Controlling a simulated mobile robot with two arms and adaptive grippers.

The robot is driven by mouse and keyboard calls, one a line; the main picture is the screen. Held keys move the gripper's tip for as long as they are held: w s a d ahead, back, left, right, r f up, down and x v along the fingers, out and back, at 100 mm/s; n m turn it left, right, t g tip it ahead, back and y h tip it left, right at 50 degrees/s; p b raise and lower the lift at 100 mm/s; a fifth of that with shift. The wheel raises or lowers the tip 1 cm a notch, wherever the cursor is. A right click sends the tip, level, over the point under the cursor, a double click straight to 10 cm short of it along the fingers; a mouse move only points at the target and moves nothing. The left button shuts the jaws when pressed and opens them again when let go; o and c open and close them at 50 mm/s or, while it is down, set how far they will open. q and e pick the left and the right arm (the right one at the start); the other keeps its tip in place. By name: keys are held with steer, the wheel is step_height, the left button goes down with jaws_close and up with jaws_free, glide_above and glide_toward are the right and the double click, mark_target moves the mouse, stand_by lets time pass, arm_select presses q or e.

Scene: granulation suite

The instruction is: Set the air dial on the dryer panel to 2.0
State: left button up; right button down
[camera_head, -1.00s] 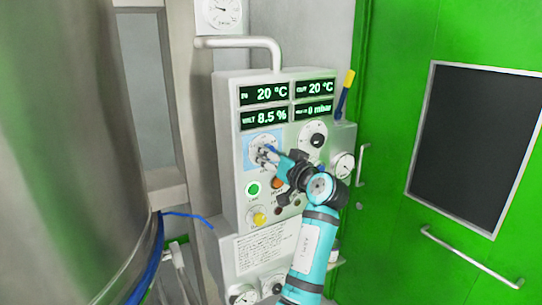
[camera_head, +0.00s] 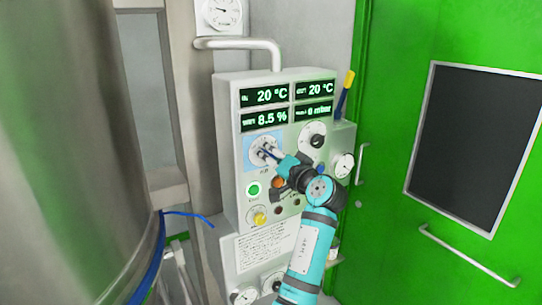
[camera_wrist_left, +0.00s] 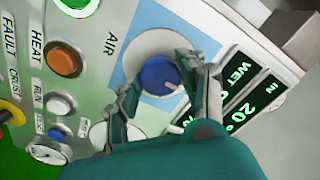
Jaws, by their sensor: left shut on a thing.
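The dryer panel (camera_head: 232,160) is a pale upright box. Its air dial is a round face on a light blue square (camera_head: 251,155), partly hidden by my left gripper (camera_head: 267,152). In the left wrist view the air dial's blue knob (camera_wrist_left: 157,74) shows beside the printed word AIR, with a small white mark on its edge. My left gripper (camera_wrist_left: 160,84) is shut on that knob, one finger on each side. The dial's scale numbers are too small to read. My right gripper is not in view.
Displays (camera_head: 265,95) sit above the dial. A second dial (camera_head: 313,135) is to its right. A green lit button (camera_head: 253,189), an orange button (camera_wrist_left: 64,60) and a yellow knob (camera_head: 260,219) are close by. A steel vessel (camera_head: 70,150) stands left, a green door (camera_head: 400,60) right.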

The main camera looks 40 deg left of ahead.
arm_select(q)
steer(key=shift+r, duration=0.2)
steer(key=o, duration=0.8)
steer(key=shift+c, duration=0.2)
steer(key=o, duration=0.4)
steer(key=shift+f, duration=0.15)
steer(key=shift+d, duration=0.25)
steer(key=v, duration=1.1)
steer(key=shift+s+d, duration=0.15)
steer(key=shift+d, duration=0.05)
